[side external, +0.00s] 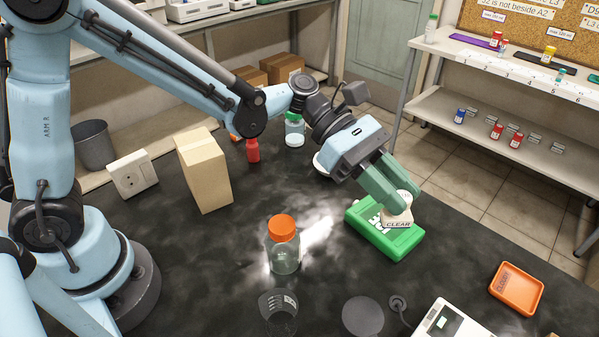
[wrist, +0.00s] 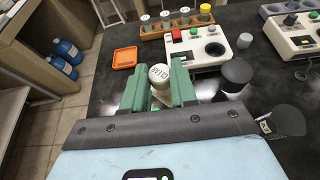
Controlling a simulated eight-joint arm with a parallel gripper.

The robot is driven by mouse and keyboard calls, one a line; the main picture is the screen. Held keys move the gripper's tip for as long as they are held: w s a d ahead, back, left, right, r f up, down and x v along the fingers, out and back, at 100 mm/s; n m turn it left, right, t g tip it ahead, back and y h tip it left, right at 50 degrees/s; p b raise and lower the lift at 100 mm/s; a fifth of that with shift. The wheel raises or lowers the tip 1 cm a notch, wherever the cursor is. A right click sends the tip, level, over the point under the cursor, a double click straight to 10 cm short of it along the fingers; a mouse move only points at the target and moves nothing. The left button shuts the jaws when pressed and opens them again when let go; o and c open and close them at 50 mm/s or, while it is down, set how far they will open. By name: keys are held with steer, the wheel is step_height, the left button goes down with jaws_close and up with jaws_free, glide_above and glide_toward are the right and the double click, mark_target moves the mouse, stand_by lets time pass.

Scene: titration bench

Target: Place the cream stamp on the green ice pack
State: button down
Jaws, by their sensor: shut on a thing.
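The cream stamp (side external: 397,217), marked CLEAR, is between the green fingers of my gripper (side external: 393,192). In the side view it is at the right part of the green ice pack (side external: 384,240), low over its top face. I cannot tell whether it touches the pack. The wrist view shows the stamp's round top (wrist: 159,77) between the two fingers of my gripper (wrist: 158,84), which are shut on it. The ice pack lies flat on the dark bench, its back partly hidden by the fingers and stamp.
An orange-capped jar (side external: 284,246) stands left of the pack. A cardboard box (side external: 204,170), a red bottle (side external: 252,150) and a green-capped jar (side external: 294,130) stand farther back. An orange tray (side external: 516,288) and a white device (side external: 452,320) are at front right. Bare bench lies around the pack.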

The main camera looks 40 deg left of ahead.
steer(key=shift+w+a+f, duration=0.75)
steer(key=shift+w+f, duration=0.45)
steer(key=shift+f, duration=0.3)
steer(key=shift+w+a+f, duration=0.8)
steer(key=shift+w+f, duration=0.35)
steer(key=shift+f, duration=0.4)
steer(key=shift+w+a+f, duration=0.75)
steer(key=shift+w+f, duration=0.45)
steer(key=shift+f, duration=0.3)
steer(key=shift+f, duration=0.15)
steer(key=c, duration=0.9)
jaws_free()
